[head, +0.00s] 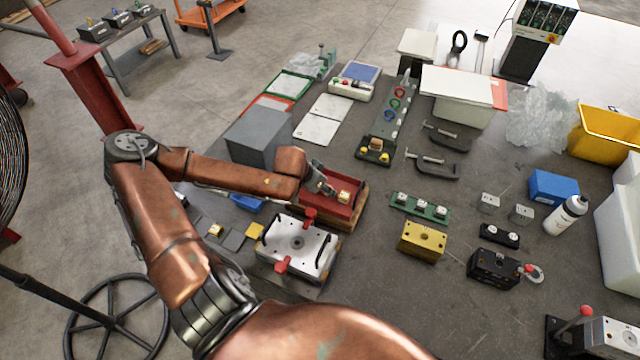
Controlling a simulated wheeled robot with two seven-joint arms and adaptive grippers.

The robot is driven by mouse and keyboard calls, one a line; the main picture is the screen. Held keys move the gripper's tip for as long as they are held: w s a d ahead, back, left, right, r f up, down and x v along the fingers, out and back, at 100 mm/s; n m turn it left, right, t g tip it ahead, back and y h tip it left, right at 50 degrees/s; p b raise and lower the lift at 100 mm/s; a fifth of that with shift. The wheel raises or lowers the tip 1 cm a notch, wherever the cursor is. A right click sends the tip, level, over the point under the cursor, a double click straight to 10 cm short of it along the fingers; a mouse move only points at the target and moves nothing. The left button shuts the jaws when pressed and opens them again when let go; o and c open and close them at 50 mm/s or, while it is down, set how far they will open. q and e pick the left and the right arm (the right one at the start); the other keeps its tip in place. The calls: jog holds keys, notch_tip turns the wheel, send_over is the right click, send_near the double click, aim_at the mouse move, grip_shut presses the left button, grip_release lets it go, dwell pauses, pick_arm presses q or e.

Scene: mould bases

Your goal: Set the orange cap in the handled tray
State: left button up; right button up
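My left arm reaches in from the left, and its gripper (327,188) is low over a red tray (338,212) near the middle of the bench. A small orange-yellow piece (344,197), possibly the orange cap, shows right at the fingertips, within the tray's outline. I cannot tell whether the fingers touch it or are closed on it. A white plate with two red handles (298,243) lies just in front of the tray; I cannot tell which of these is the handled tray. My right gripper is not in view.
A grey box (257,137) stands behind my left forearm. A yellow block (423,241) and a green strip with white parts (419,206) lie right of the tray. Clamps (432,163) lie farther back. Some bare bench shows between these parts.

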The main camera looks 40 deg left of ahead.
pick_arm(q)
jog(key=p+v, duration=0.1)
jog(key=v, duration=1)
jog(key=shift+s+r+p, duration=0.2)
jog(key=shift+r+p, duration=0.15)
jog(key=shift+p, duration=0.05)
notch_tip(320, 180, up, 9)
jog(key=p, duration=1)
